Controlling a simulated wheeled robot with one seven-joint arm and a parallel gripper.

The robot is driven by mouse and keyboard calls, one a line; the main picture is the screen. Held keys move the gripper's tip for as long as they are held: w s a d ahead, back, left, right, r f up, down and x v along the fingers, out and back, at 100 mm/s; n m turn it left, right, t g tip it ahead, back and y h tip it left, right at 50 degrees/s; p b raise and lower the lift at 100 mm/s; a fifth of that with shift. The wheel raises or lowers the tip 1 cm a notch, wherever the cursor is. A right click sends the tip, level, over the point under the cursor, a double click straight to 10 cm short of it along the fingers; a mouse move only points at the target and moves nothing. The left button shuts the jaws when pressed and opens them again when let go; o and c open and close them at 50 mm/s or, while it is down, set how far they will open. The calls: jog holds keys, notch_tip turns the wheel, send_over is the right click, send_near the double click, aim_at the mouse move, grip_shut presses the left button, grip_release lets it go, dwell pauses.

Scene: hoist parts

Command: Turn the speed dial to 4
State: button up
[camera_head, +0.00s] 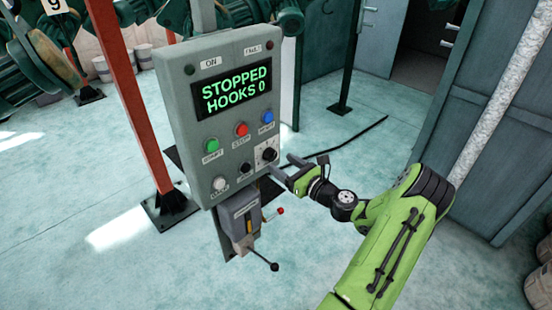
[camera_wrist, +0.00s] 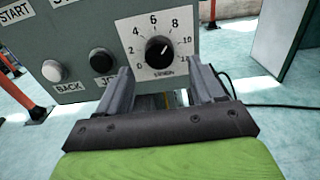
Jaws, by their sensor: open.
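The speed dial (camera_wrist: 158,50) is a black round knob on a white scale plate at the lower right of the grey control panel (camera_head: 185,105). It also shows in the head view (camera_head: 269,154). In the wrist view its white pointer mark points up and right, roughly between 8 and 10; the 4 is at upper left. My gripper (camera_head: 281,165) is open and empty, just in front of and slightly below the dial. In the wrist view the fingers (camera_wrist: 160,78) are spread either side of the dial's lower area, apart from the knob as far as I can tell.
Green, red and blue buttons (camera_head: 241,129) sit above the dial. The black jog button (camera_wrist: 102,61) and white back button (camera_wrist: 53,70) are to its left. A lever box (camera_head: 241,218) hangs below. Floor to the right is mostly clear.

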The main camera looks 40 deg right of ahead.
aim_at(273, 158)
jog(key=w, duration=0.4)
jog(key=shift+s, duration=0.1)
jog(key=c, duration=1)
jog(key=shift+c, duration=0.2)
